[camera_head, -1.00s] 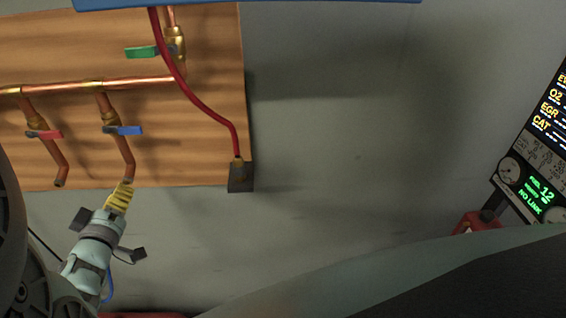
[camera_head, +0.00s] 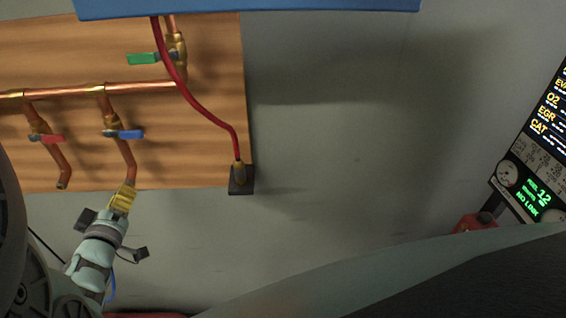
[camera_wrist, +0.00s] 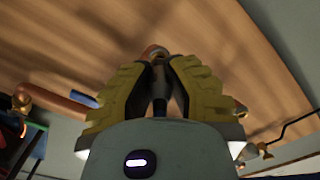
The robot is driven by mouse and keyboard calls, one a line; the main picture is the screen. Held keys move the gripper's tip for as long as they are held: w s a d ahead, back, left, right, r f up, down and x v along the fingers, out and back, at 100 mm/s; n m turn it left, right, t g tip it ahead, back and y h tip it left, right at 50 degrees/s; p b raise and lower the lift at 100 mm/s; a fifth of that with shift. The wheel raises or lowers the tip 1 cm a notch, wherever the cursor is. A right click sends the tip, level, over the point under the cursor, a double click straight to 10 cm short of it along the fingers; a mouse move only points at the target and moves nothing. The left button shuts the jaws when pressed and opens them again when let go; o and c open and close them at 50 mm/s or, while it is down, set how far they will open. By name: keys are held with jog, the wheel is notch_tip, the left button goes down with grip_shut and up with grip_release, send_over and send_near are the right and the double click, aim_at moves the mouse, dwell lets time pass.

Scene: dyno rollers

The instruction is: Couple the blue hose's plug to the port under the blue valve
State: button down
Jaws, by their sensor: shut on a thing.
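The blue valve (camera_head: 124,134) sits on a copper branch of the wooden board, and its blue handle also shows in the wrist view (camera_wrist: 84,99). The pipe below it bends down to the port (camera_head: 130,180), right at my fingertips. My gripper (camera_head: 123,197) has yellow ribbed fingers, shut around a slim dark plug (camera_wrist: 160,90) in the wrist view. The plug points toward the copper pipe end; I cannot tell whether they touch or are joined. A bit of blue hose (camera_head: 112,288) hangs beside my wrist in the head view.
A red valve (camera_head: 46,138) with its own open pipe end is left of the blue one. A green valve (camera_head: 146,58) is above. A red hose (camera_head: 200,100) runs down to a dark block (camera_head: 241,180) at the board's right edge. The grey wall to the right is clear.

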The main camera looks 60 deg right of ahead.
jog(key=shift+w+d, duration=0.2)
jog(key=shift+d, duration=0.2)
jog(key=c, duration=1)
grip_release()
jog(key=shift+a, duration=0.1)
